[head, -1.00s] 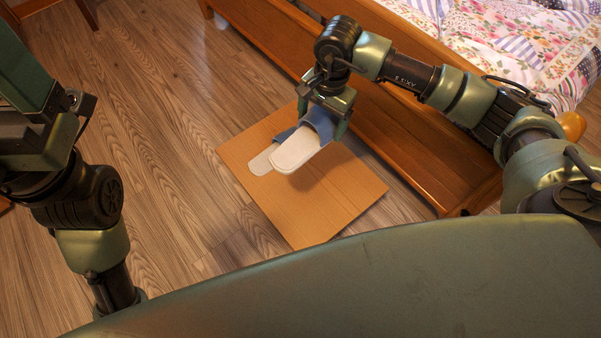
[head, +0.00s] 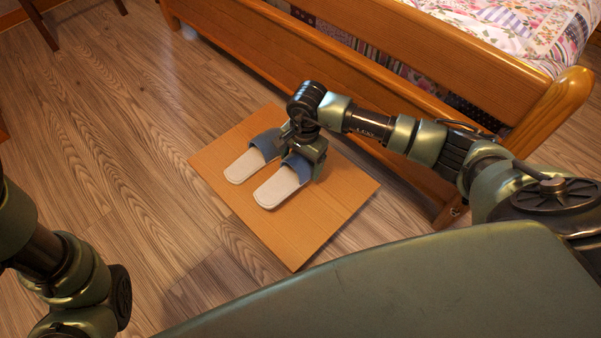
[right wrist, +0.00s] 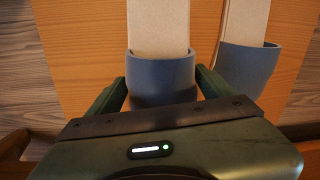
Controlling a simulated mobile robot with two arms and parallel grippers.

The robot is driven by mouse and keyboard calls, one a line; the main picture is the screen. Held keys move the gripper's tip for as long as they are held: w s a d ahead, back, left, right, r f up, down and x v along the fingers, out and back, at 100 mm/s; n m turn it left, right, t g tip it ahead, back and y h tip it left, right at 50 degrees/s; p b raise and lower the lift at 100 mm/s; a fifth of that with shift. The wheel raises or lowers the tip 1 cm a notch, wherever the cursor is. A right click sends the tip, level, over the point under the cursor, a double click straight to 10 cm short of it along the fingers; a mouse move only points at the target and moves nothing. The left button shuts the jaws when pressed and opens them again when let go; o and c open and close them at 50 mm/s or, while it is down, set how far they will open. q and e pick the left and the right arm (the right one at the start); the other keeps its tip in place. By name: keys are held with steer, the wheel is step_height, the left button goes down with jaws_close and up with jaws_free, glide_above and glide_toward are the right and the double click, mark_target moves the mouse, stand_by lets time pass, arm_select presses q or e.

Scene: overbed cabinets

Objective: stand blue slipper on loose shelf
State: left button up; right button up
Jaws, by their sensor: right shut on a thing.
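The loose shelf (head: 325,222) is a flat orange-brown wooden board lying on the floor. A blue slipper (head: 276,190) with a pale sole is in my right gripper (head: 304,160), low over the board; I cannot tell whether its sole touches. In the right wrist view the gripper (right wrist: 160,85) has one finger on each side of this slipper's blue upper (right wrist: 160,72). A second blue slipper (head: 243,167) lies on the board just left of it, parallel and apart, toes under the blue band. My left gripper is out of view.
A wooden bed frame (head: 400,75) with a patterned quilt (head: 535,25) stands behind and right of the board. Its corner post is near my right arm. The wood floor (head: 120,150) left of the board is clear.

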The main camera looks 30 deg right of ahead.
mark_target(301, 170)
step_height(301, 170, down, 4)
steer(key=shift+r+b, duration=0.1)
steer(key=shift+b, duration=0.95)
steer(key=shift+r, duration=0.1)
steer(key=o, duration=1.3)
steer(key=shift+f, duration=0.2)
steer(key=shift+r, duration=0.15)
